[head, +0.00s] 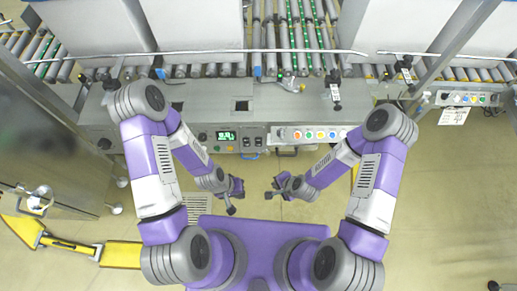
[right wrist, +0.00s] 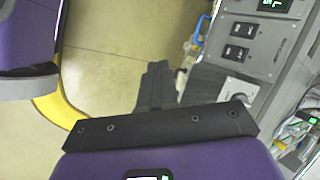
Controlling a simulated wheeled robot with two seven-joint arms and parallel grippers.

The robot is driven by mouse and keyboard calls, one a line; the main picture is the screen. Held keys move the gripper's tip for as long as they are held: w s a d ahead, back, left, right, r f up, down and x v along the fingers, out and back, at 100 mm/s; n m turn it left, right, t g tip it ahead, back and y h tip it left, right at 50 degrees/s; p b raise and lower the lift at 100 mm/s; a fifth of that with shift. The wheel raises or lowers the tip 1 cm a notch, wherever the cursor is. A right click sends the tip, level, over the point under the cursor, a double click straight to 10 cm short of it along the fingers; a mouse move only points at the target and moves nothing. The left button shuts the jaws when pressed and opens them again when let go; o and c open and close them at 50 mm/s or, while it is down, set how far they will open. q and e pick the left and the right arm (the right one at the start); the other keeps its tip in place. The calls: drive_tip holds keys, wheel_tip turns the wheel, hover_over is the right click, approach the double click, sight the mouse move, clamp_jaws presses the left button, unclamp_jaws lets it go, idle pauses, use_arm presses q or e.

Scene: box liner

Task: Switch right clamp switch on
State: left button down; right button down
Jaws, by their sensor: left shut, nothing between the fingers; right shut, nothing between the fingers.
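Two black rocker switches sit side by side on the grey control panel of the machine. In the head view the left one (head: 246,142) and the right one (head: 258,142) are right of the green display. In the right wrist view the upper switch (right wrist: 243,30) is nearer the display, and the lower switch (right wrist: 235,53) is nearer a round knob. Their labels and positions are too small to read. My left gripper (head: 231,209) is shut and empty, short of the panel. My right gripper (head: 270,194) is shut and empty, also apart from the panel; its dark fingers (right wrist: 156,84) show in the wrist view.
The green display (head: 226,136) and a row of coloured buttons (head: 320,134) flank the switches. The knob (right wrist: 237,84) is beside them. Roller conveyors (head: 290,35) lie behind the panel. A metal cabinet (head: 50,140) stands at left. The floor before the panel is clear.

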use_arm(q)
drive_tip(key=shift+f, duration=0.1)
use_arm(e)
drive_tip(key=w+a+m+t+h, duration=0.1)
drive_tip(key=w+a+m+t, duration=0.2)
drive_tip(key=m, duration=0.9)
drive_tip(key=w+a+m+t+h, duration=0.2)
drive_tip(key=w+a+m+t, duration=0.1)
drive_tip(key=m, duration=0.9)
drive_tip(key=shift+w+a+h, duration=0.3)
drive_tip(key=shift+w+a, duration=0.05)
drive_tip(key=shift+a, duration=0.45)
